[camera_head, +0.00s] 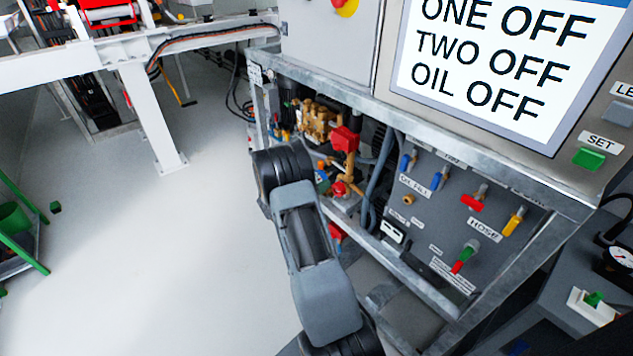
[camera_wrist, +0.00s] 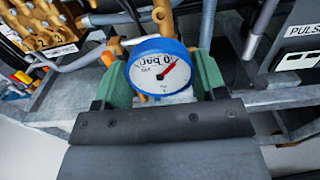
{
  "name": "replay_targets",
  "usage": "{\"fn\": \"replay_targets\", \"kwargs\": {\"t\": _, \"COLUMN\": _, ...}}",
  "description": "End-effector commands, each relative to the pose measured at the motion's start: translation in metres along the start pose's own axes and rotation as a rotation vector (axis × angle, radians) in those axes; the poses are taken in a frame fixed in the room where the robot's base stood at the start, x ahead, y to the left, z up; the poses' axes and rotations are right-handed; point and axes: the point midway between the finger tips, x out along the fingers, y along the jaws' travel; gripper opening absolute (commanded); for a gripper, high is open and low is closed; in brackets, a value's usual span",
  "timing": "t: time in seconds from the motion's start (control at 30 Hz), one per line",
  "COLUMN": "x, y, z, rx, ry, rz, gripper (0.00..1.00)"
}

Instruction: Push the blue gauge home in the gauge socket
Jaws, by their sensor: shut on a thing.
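The blue gauge (camera_wrist: 161,72) has a blue rim, a white face and a red needle. It fills the middle of the wrist view, its dial facing the camera. My gripper (camera_wrist: 158,78) is shut on it, with a green finger on each side. Behind and above the gauge is an upright brass fitting (camera_wrist: 162,16). The gauge's stem and the gauge socket are hidden or cannot be made out, so I cannot tell how far the gauge is seated. In the head view my arm hides the gripper and the gauge.
Brass pump parts (camera_head: 318,120) and a red block (camera_head: 345,140) sit inside the metal frame (camera_head: 400,130). A grey valve panel (camera_head: 440,205) with coloured handles stands to the right, below a screen (camera_head: 490,60). Hoses run close by. The floor (camera_head: 120,250) at left is mostly clear.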

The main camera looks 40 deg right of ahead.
Motion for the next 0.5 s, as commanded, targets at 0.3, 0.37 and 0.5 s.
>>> {"fn": "replay_targets", "kwargs": {"t": 0.3, "x": 0.014, "y": 0.000, "z": 0.000, "rx": 0.004, "ry": 0.000, "rz": -0.001, "gripper": 0.27}}
{"fn": "replay_targets", "kwargs": {"t": 0.37, "x": 0.020, "y": 0.000, "z": 0.000, "rx": 0.004, "ry": -0.001, "rz": -0.002, "gripper": 0.27}}
{"fn": "replay_targets", "kwargs": {"t": 0.5, "x": 0.032, "y": 0.000, "z": 0.000, "rx": 0.005, "ry": -0.001, "rz": -0.002, "gripper": 0.27}}
